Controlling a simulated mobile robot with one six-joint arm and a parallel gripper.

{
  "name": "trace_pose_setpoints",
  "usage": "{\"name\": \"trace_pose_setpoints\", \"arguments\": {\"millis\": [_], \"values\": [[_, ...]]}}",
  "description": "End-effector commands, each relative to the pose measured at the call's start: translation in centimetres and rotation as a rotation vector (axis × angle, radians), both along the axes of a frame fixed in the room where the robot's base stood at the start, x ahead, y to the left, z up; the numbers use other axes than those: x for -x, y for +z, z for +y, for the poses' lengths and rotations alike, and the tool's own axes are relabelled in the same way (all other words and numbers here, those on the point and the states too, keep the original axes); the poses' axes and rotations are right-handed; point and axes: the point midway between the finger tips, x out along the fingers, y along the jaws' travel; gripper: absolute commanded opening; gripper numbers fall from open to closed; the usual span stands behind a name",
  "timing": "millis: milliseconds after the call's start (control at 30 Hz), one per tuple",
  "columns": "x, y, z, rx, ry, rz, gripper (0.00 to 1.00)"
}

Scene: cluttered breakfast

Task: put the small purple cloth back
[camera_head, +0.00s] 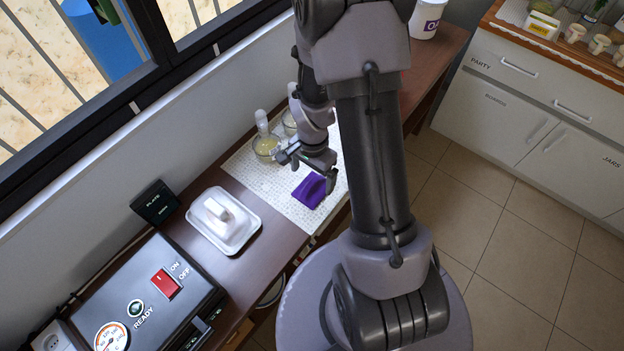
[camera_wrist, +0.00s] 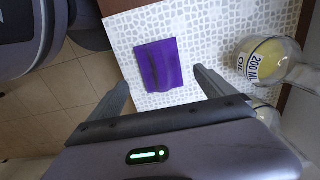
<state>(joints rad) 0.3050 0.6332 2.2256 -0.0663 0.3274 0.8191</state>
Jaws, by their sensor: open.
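The small purple cloth (camera_head: 309,191) lies on a white patterned mat (camera_head: 243,168) on the brown counter. In the wrist view the cloth (camera_wrist: 158,65) looks folded, with a raised ridge across it, and it lies ahead of the fingertips and between their lines. My gripper (camera_head: 306,172) is above the mat, close to the cloth. In the wrist view my gripper (camera_wrist: 163,82) has its two fingers wide apart with nothing between them. I cannot tell the exact height above the cloth.
Glass bottles, one of oil (camera_wrist: 267,61), stand beside the gripper on the mat. A white dish with a lid (camera_head: 223,221), a dark PLATE box (camera_head: 155,202) and a black appliance (camera_head: 150,300) stand to the left. A white tub (camera_head: 427,18) stands at the far end.

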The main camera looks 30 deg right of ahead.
Motion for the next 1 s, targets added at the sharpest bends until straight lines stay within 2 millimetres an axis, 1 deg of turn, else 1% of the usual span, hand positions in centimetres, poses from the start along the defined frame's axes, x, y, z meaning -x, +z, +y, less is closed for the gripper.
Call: {"name": "trace_pose_setpoints", "arguments": {"millis": [33, 100, 200, 300, 367, 433, 467, 500, 567, 600, 667, 700, 800, 833, 900, 1000], "values": [[-0.1, 2.0, 0.0, 0.002, 0.000, -0.004, 0.94], [-0.1, 3.8, 0.0, 0.001, 0.000, -0.004, 0.94], [0.0, 5.5, 0.0, 0.001, 0.000, -0.001, 0.94], [0.0, 6.6, 0.0, 0.000, 0.002, -0.002, 0.94], [-0.3, 7.9, 0.3, 0.004, 0.023, -0.019, 0.94], [-0.6, 11.3, 1.3, 0.011, 0.085, -0.066, 0.94], [-0.6, 13.3, 2.1, 0.015, 0.126, -0.095, 0.94], [-0.4, 16.4, 3.3, 0.020, 0.189, -0.140, 0.94], [0.6, 21.0, 5.5, 0.026, 0.299, -0.214, 0.94], [1.7, 23.7, 7.0, 0.032, 0.375, -0.264, 0.94], [3.8, 27.2, 9.1, 0.038, 0.488, -0.339, 0.94], [5.3, 29.1, 10.4, 0.041, 0.558, -0.386, 0.94], [8.7, 32.0, 12.9, 0.049, 0.706, -0.484, 0.94], [9.4, 32.5, 13.4, 0.052, 0.738, -0.505, 0.94], [10.7, 33.2, 14.1, 0.056, 0.792, -0.540, 0.94], [11.4, 33.5, 14.5, 0.058, 0.821, -0.558, 0.94]]}}
